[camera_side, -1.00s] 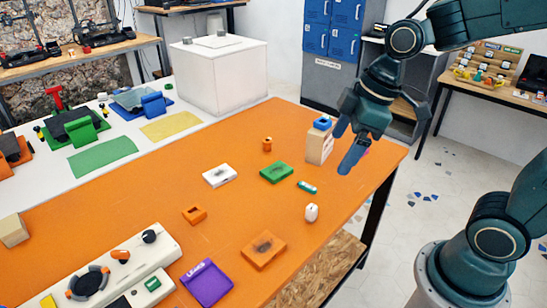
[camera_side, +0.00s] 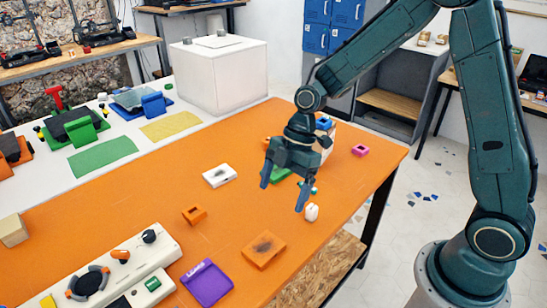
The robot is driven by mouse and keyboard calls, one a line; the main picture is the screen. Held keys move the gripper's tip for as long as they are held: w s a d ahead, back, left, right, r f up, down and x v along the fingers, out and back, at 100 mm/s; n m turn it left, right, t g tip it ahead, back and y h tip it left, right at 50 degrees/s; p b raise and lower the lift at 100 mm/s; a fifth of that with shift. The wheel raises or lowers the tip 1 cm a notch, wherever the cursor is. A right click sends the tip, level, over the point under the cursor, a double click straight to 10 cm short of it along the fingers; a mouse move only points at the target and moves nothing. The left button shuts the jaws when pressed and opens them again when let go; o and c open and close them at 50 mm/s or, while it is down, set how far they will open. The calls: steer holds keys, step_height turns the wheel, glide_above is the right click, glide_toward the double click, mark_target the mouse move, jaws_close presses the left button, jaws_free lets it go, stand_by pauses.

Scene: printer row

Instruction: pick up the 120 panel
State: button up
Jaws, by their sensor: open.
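I cannot tell which piece is the 120 panel; no 120 marking is readable. Flat pieces on the orange table are a white block (camera_side: 219,175), an orange block with a dark patch (camera_side: 264,250), a small orange block (camera_side: 194,215) and a purple tray (camera_side: 206,283) with blurred lettering. A green block (camera_side: 280,175) is mostly hidden behind my gripper. My gripper (camera_side: 282,198) is open and empty, fingers pointing down over the table, right of the white block. A small white rounded piece (camera_side: 312,212) is close to its right finger in the picture.
A beige box with a blue piece (camera_side: 324,123) on top stands behind my gripper. A pink block (camera_side: 360,150) lies near the table's right edge. A grey control panel (camera_side: 125,262) with knobs is at front left. The orange table's left middle (camera_side: 100,205) is clear.

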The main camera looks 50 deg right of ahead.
steer(key=shift+w+a+f, duration=0.1)
steer(key=shift+f, duration=0.3)
glide_above(264, 247)
steer(key=d, duration=0.3)
steer(key=shift+w+f, duration=0.15)
steer(key=shift+f, duration=3.8)
steer(key=shift+a+x, duration=0.2)
steer(key=shift+x, duration=2.45)
steer(key=c, duration=1.2)
